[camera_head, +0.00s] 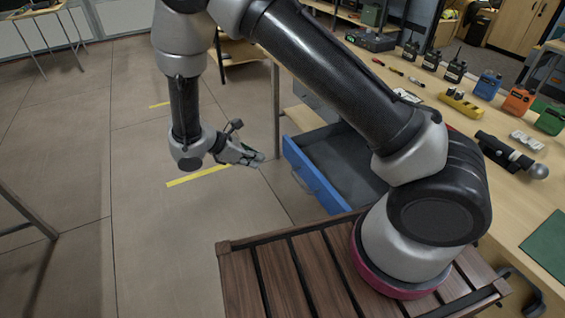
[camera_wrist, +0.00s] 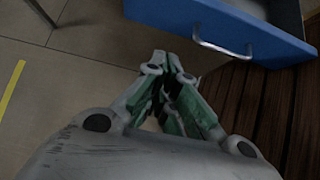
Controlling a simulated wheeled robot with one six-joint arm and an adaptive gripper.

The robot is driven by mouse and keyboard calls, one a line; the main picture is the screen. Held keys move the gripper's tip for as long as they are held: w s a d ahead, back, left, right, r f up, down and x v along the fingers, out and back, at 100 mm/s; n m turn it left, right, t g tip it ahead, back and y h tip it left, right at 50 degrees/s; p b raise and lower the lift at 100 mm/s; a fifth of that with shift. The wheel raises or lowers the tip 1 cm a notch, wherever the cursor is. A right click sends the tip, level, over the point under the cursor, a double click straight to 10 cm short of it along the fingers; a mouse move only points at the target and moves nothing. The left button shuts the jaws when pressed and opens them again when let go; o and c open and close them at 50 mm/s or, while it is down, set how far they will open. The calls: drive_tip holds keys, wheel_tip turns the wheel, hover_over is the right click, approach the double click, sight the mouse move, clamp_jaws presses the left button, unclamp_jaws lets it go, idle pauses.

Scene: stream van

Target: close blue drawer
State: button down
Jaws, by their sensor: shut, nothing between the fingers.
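The blue drawer (camera_head: 314,176) is pulled open from under the long wooden workbench, left of my arm's base in the head view. Its grey inside (camera_head: 345,160) looks empty where it shows; my arm hides part of it. In the wrist view the blue drawer front (camera_wrist: 215,25) crosses the top right, with a silver handle (camera_wrist: 222,48). My gripper (camera_head: 258,160) is shut and empty, just left of the drawer front, with a gap seeming to lie between them. In the wrist view my fingertips (camera_wrist: 167,60) meet below and left of the handle.
The workbench top (camera_head: 435,105) carries radios (camera_head: 455,71), blue (camera_head: 487,85) and orange (camera_head: 518,100) devices, a yellow block (camera_head: 460,102) and a black flashlight (camera_head: 510,155). Open tiled floor (camera_head: 130,220) with yellow tape (camera_head: 198,175) lies left of the drawer.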

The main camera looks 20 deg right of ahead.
drive_tip(key=w+d+f, duration=0.1)
drive_tip(key=d+f, duration=0.4)
drive_tip(key=d, duration=0.4)
drive_tip(key=shift+w+d+f, duration=0.15)
drive_tip(key=shift+w+f, duration=0.1)
drive_tip(key=shift+w, duration=0.15)
drive_tip(key=shift+d, duration=0.1)
